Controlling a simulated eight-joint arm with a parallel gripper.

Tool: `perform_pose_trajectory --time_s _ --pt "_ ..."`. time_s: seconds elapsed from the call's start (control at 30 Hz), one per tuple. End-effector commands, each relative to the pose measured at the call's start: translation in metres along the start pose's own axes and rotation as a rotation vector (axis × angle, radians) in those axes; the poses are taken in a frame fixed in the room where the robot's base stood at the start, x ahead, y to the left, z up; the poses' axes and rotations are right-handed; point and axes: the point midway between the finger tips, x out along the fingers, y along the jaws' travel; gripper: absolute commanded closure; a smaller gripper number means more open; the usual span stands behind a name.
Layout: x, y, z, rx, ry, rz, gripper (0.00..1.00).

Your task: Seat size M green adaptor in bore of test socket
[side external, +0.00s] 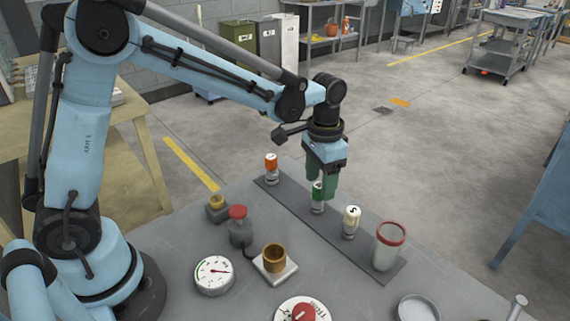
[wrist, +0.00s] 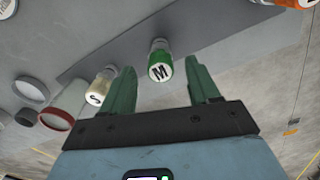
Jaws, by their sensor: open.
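The size M green adaptor (side external: 318,197) stands upright on a dark strip on the table. In the wrist view its green top with the letter M (wrist: 160,72) shows between the two fingers. My gripper (side external: 323,190) is open, with its green fingers pointing down around the adaptor's top; I cannot tell whether they touch it. In the wrist view my gripper (wrist: 163,85) shows a gap on each side of the adaptor. The test socket is probably the brass cup (side external: 274,257) on a square white base, open at the top, nearer the front of the table.
On the dark strip (side external: 370,262) stand an orange-topped adaptor (side external: 271,168), a cream S adaptor (side external: 351,222) and a red-rimmed cup (side external: 388,247). A red-knobbed part (side external: 239,225), a small brass-topped block (side external: 217,208) and a dial gauge (side external: 215,275) stand left of the strip.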

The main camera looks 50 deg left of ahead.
Motion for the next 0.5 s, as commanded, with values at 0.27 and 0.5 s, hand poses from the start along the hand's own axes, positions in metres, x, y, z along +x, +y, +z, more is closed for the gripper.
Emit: perform_pose_trajectory --time_s 0.27,0.5 --pt "0.025 -0.001 0.0 0.0 0.0 0.0 0.39" --pt "0.025 -0.001 0.0 0.0 0.0 0.0 0.42"
